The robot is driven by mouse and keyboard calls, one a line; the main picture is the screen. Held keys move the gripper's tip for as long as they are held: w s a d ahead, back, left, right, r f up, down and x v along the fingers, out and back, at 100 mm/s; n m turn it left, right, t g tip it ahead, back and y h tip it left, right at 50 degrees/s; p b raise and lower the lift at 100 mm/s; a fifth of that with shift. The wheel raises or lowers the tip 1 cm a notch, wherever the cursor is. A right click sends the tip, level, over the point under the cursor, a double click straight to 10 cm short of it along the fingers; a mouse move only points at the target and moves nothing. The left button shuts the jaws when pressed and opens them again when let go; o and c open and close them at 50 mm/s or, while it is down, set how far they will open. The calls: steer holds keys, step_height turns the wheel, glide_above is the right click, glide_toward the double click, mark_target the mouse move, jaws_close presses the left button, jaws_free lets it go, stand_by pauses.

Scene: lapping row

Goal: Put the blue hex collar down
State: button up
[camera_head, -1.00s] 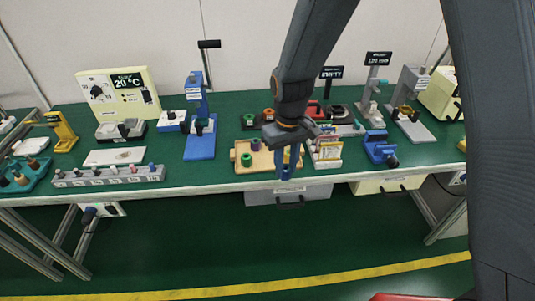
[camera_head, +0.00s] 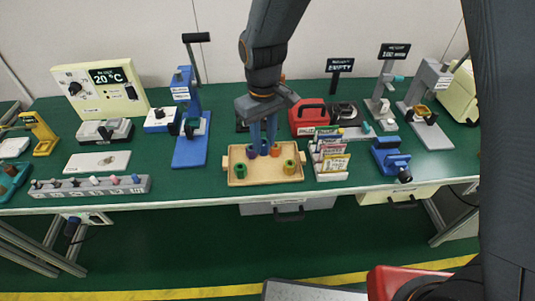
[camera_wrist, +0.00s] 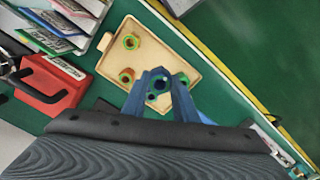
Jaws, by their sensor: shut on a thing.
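My gripper (camera_head: 264,146) points down over the tan tray (camera_head: 235,153), its jaws shut on the blue hex collar (camera_wrist: 160,84). In the wrist view the collar shows as a small dark-blue ring between the blue fingers; in the head view the fingers mostly hide it. I cannot tell whether it touches the tray floor. Other collars stand in the tray: a green one (camera_head: 240,171) at the left, a purple one (camera_head: 252,151) close beside the fingers, an orange one (camera_head: 276,151) just right of them, and an olive-green one (camera_head: 289,167) at the front right.
A card rack (camera_head: 331,162) stands close right of the tray, with a red case (camera_head: 308,118) behind it. A blue stand (camera_head: 189,153) is to the left, and a blue device (camera_head: 390,157) is farther right. The tray's middle front is bare.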

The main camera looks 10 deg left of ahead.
mark_target(266, 152)
steer(key=f, duration=0.2)
steer(key=f+p, duration=0.1)
steer(key=f, duration=0.2)
steer(key=shift+w+d+f, duration=0.1)
steer(key=shift+d+f, duration=0.1)
steer(key=shift+f+p, duration=0.65)
steer(key=shift+f, duration=1.5)
steer(key=shift+f, duration=0.15)
steer(key=o, duration=1.1)
steer(key=shift+c, duration=0.2)
step_height(266, 152, up, 12)
steer(key=b, duration=0.3)
steer(key=shift+r, duration=0.2)
steer(key=shift+d, duration=0.1)
